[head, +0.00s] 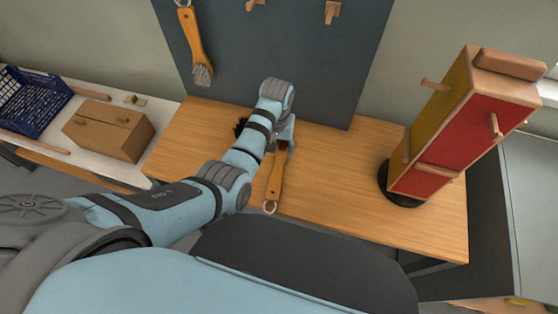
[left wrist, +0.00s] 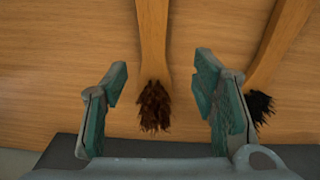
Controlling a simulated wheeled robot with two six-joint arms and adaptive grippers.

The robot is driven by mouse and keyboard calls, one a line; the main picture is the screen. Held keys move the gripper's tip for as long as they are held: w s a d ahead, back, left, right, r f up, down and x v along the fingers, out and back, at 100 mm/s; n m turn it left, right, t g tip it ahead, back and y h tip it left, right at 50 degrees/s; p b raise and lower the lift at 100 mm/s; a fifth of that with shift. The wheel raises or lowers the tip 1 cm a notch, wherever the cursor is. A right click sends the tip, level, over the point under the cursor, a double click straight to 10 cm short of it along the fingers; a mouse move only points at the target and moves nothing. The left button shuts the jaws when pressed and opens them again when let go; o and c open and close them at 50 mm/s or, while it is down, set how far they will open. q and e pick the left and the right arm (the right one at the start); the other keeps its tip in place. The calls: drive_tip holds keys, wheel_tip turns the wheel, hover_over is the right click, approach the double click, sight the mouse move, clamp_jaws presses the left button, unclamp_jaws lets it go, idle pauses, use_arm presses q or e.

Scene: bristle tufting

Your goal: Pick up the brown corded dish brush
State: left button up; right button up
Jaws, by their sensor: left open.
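The brown dish brush (head: 275,183) lies on the wooden bench, its handle toward me with a pale loop at the end. In the left wrist view its brown bristles (left wrist: 155,107) and the neck of its wooden handle show between my fingers. My left gripper (left wrist: 161,68) is open, with one finger on each side of the brush and nothing held. In the head view my left arm partly hides the gripper (head: 287,132) and the bristle end. I cannot tell how high the fingers are above the bench. My right gripper is not in view.
A black-bristled brush (left wrist: 262,107) lies close beside the right finger; its bristles (head: 241,127) show left of my arm. A grey-bristled brush (head: 195,45) hangs on the dark board (head: 290,50). A red and yellow block tower (head: 465,125) stands at right. The bench (head: 340,185) is clear between.

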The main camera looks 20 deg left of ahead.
sight(280, 160)
use_arm(q)
drive_tip(key=f, duration=0.1)
drive_tip(key=f+b, duration=0.1)
drive_tip(key=f, duration=0.3)
drive_tip(key=shift+d+f+b, duration=0.1)
drive_tip(key=shift+d+b, duration=0.2)
drive_tip(key=shift+d, duration=0.1)
drive_tip(key=shift+c, duration=0.2)
clamp_jaws()
drive_tip(key=shift+r, duration=0.2)
wheel_tip(280, 160, up, 10)
drive_tip(key=p, duration=0.3)
